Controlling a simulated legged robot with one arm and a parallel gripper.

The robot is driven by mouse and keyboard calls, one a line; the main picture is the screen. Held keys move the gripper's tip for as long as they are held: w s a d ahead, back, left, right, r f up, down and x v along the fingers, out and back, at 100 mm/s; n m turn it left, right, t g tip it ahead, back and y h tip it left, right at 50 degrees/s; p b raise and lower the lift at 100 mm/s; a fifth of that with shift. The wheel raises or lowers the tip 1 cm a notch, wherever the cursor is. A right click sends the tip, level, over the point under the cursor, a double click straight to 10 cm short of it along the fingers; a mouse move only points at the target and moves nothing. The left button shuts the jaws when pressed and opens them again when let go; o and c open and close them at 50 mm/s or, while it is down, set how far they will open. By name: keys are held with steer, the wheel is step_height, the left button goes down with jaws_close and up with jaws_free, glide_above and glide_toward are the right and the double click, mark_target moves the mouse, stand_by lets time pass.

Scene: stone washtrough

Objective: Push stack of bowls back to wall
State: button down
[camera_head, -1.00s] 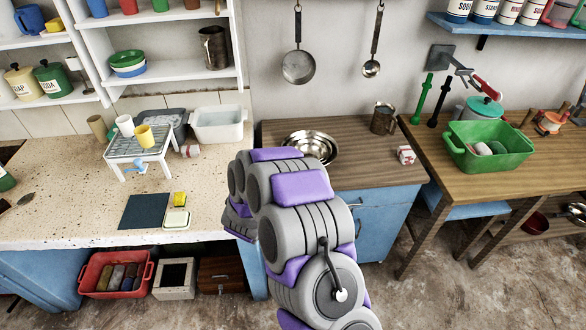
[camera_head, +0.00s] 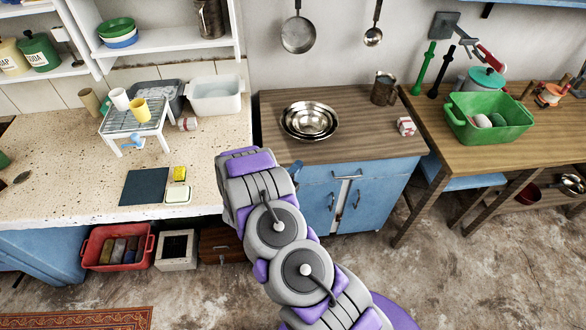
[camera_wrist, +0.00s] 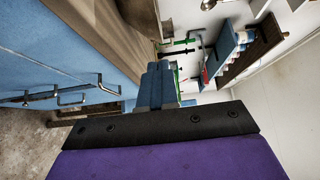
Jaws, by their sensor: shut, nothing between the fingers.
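A stack of shiny metal bowls (camera_head: 310,120) stands upright on the brown wooden countertop (camera_head: 365,143) of the blue cabinet, near its left side. Bare counter lies between the stack and the wall (camera_head: 345,60). My gripper (camera_head: 296,169) is mostly hidden behind my arm in the head view; only a bit of blue finger shows near the counter's front edge, apart from the bowls. In the wrist view my gripper (camera_wrist: 160,84) has its blue fingers shut together with nothing between them. The bowls do not show in the wrist view.
A metal pitcher (camera_head: 384,89) stands at the back right of the counter, and a small red-and-white box (camera_head: 405,126) at its right edge. A pan (camera_head: 298,34) and a ladle (camera_head: 373,36) hang on the wall. Cabinet handles (camera_head: 347,177) stick out in front.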

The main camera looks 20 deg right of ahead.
mark_target(309, 140)
steer(key=x, duration=0.3)
steer(key=b+x, duration=0.1)
steer(key=x, duration=0.2)
steer(key=w+x, duration=0.1)
steer(key=x, duration=0.2)
steer(key=shift+a+f, duration=0.1)
steer(key=shift+a, duration=0.25)
steer(key=shift+w+a+b, duration=0.1)
steer(key=shift+w+b, duration=0.25)
steer(key=shift+w, duration=0.45)
steer(key=shift+d, duration=0.4)
steer(key=shift+w, duration=0.15)
